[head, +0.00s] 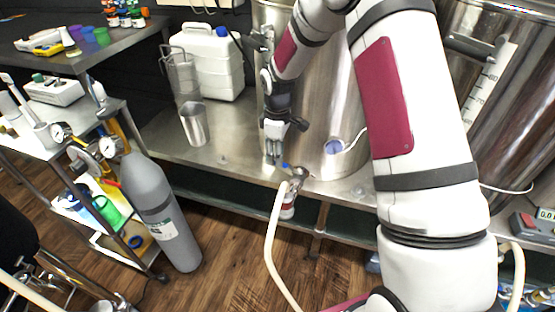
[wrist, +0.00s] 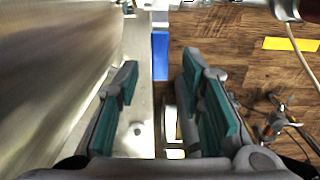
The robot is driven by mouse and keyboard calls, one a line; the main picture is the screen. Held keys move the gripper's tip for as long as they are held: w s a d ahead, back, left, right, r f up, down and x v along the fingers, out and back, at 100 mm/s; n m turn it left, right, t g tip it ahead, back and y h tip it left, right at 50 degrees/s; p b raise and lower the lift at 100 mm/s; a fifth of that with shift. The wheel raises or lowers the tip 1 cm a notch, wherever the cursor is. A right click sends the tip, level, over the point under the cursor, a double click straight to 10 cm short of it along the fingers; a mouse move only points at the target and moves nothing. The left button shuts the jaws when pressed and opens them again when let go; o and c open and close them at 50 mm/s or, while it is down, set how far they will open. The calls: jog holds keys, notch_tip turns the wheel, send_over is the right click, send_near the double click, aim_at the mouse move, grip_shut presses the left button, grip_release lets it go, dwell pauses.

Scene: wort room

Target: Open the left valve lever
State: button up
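The left valve (head: 300,176) sits low on the front of the steel kettle, with a pale hose attached below it. Its lever shows as a small blue tip (head: 285,166) in the head view. In the wrist view, the blue lever (wrist: 160,55) is a narrow upright strip between the fingertips in the picture, with no visible contact. My gripper (head: 272,155) points down beside the kettle, just above and left of the valve. In the wrist view its teal-padded fingers (wrist: 161,78) are apart and nothing is gripped. Most of the valve body is hidden in the wrist view.
The kettle wall (wrist: 45,70) is close along the left of my gripper in the wrist view. A steel pitcher (head: 194,124) and a white canister (head: 212,60) stand on the bench to the left. A grey gas cylinder (head: 160,205) stands lower left. The hose (head: 270,240) hangs in front.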

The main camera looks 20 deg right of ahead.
jog(key=shift+f, duration=1.1)
grip_shut()
